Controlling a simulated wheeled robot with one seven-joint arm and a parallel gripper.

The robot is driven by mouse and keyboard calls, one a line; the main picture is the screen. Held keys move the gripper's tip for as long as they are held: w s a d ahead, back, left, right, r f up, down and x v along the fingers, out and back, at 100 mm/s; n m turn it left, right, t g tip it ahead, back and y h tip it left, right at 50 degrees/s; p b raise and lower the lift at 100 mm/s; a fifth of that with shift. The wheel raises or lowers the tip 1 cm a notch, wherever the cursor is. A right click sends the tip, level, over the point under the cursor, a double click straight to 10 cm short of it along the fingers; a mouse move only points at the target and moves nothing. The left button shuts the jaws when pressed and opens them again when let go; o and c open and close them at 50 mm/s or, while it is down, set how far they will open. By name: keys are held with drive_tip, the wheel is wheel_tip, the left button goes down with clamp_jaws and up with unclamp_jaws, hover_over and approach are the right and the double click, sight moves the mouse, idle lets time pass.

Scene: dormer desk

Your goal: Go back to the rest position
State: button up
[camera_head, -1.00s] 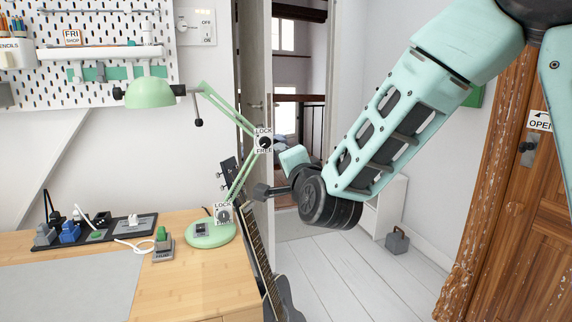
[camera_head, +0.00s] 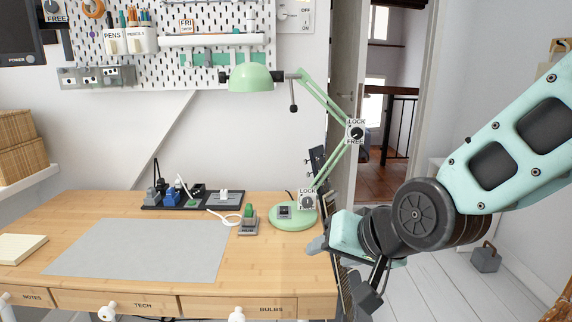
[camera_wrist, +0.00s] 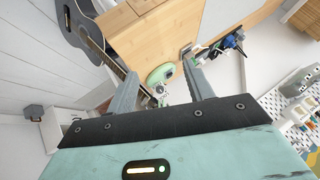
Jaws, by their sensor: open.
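My gripper (camera_head: 320,246) is at the right of the head view, beside the desk's right end and just right of the lamp base. My teal arm reaches it from the right edge. In the wrist view my gripper (camera_wrist: 158,82) has its two grey fingers spread apart with nothing held between them. The lamp and desk show beyond the fingers.
The green desk lamp (camera_head: 293,216) stands on the wooden desk (camera_head: 255,265), close to my gripper. A guitar (camera_wrist: 88,36) leans by the desk's end. A power strip (camera_head: 150,205) and a grey mat (camera_head: 135,250) lie on the desk. Floor (camera_head: 440,290) shows at right.

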drive_tip(key=s+d+f+n+g+h, duration=0.25)
drive_tip(key=s+n+g, duration=0.2)
drive_tip(key=s, duration=0.55)
drive_tip(key=s+d+f+n+g+h, duration=0.1)
drive_tip(key=s+d+n+g+h, duration=0.25)
drive_tip(key=s, duration=0.65)
wheel_tip(320, 180, up, 15)
drive_tip(key=w+y+p, duration=0.1)
drive_tip(key=p, duration=1.4)
drive_tip(key=shift+n+t+y, duration=0.3)
drive_tip(key=shift+y, duration=0.1)
